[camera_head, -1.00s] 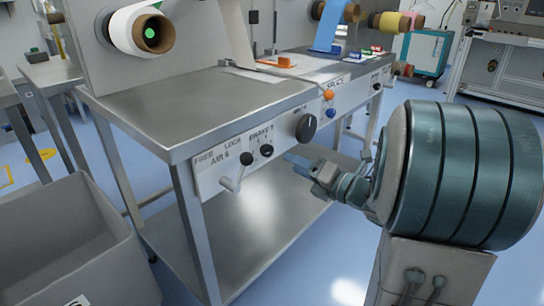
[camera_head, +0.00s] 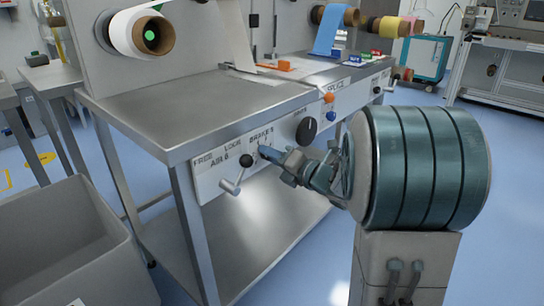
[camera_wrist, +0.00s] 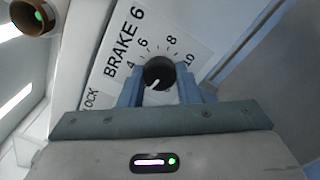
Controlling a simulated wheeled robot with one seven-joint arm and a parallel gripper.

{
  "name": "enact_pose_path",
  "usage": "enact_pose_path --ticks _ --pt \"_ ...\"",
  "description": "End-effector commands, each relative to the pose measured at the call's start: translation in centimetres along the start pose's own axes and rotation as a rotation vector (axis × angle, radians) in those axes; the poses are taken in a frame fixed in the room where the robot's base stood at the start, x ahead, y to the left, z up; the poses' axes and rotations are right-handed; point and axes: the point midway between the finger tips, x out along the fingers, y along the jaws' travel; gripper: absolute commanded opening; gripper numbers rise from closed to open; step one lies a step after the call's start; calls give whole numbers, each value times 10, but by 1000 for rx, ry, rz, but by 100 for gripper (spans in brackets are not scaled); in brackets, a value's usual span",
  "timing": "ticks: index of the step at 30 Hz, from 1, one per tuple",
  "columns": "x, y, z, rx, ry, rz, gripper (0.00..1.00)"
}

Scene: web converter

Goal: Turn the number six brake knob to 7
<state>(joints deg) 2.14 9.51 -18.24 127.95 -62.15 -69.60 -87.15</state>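The brake 6 knob (camera_wrist: 160,69) is a round black dial on a white panel labelled "BRAKE 6" in the wrist view. The numbers 4, 6, 8 and 10 show around its upper side. A white mark on the knob points down and slightly left, away from 6 and 8; the lower numbers are hidden. My gripper (camera_wrist: 160,87) has one blue finger at each side of the knob, close to it; firm contact is not evident. In the head view my gripper (camera_head: 268,152) is at the panel front and covers most of the knob.
A black knob with a light crank handle (camera_head: 231,186) sits just left of my gripper. A larger black dial (camera_head: 306,131), an orange knob (camera_head: 328,97) and a blue knob (camera_head: 330,115) lie to the right. A grey bin (camera_head: 65,235) stands at lower left.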

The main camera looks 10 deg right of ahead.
Motion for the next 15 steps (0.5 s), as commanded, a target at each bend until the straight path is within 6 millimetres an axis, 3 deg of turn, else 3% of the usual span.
enact_pose_path --ticks 15 --pt "0 0 0 99 1 0 7"
